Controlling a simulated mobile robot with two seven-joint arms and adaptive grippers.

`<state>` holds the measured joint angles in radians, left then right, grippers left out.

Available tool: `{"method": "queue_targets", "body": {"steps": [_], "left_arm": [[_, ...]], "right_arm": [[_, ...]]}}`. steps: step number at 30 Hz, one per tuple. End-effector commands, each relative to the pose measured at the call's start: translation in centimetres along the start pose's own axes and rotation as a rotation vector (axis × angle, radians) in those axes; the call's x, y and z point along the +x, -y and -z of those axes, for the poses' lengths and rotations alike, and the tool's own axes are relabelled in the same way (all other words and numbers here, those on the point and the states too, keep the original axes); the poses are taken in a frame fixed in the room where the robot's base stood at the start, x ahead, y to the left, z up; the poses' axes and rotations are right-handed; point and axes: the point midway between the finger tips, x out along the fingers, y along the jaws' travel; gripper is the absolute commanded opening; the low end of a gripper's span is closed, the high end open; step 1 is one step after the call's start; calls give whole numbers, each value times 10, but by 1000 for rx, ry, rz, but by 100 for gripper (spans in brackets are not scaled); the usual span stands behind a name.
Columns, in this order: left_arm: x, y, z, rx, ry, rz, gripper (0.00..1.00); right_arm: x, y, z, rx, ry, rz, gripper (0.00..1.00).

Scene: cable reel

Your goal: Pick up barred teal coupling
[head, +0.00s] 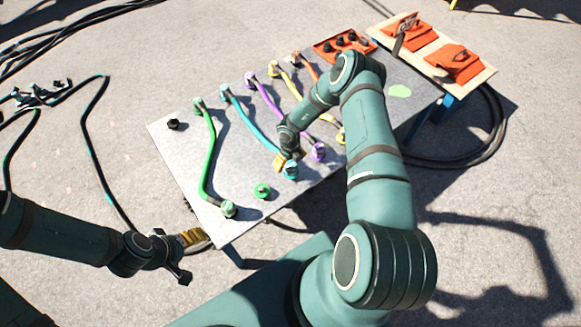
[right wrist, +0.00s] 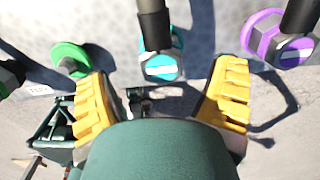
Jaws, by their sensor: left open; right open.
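The teal coupling (right wrist: 163,66) with a pale bar across its face is on the near end of the teal cable (head: 252,122). It also shows in the head view (head: 291,172) on the grey table. My right gripper (right wrist: 166,84) is open. In its wrist view the coupling stands between the two yellow fingertips, a little ahead of them, with no visible contact. The cable's far end has another teal fitting (head: 226,91), whose face is too small to read. My left gripper (head: 188,256) is open and empty, off the table's near left side.
On the table (head: 170,150), a green cable (head: 211,150) lies left of the teal one and a purple coupling (head: 318,152) right of it. A loose green cap (head: 262,190) sits close by. Orange parts (head: 455,64) are on a board at the far right.

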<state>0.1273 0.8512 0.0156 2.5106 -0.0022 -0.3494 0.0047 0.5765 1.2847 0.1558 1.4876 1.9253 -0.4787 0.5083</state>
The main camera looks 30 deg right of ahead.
Motion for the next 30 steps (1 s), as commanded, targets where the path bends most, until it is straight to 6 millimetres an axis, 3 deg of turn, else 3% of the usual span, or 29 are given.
{"method": "queue_targets", "body": {"steps": [9, 17, 21, 24, 30], "left_arm": [[12, 4, 1, 1, -6, 0, 83], [11, 4, 2, 1, -7, 0, 83], [11, 4, 2, 1, -7, 0, 83], [11, 4, 2, 1, -7, 0, 83], [11, 4, 2, 1, -6, 0, 83]], "right_arm": [[44, 1, 1, 0, -1, 0, 85], [45, 1, 1, -1, 0, 0, 84], [45, 1, 1, -1, 0, 0, 35], [45, 1, 1, 0, 0, 0, 5], [45, 1, 0, 0, 1, 0, 5]]}}
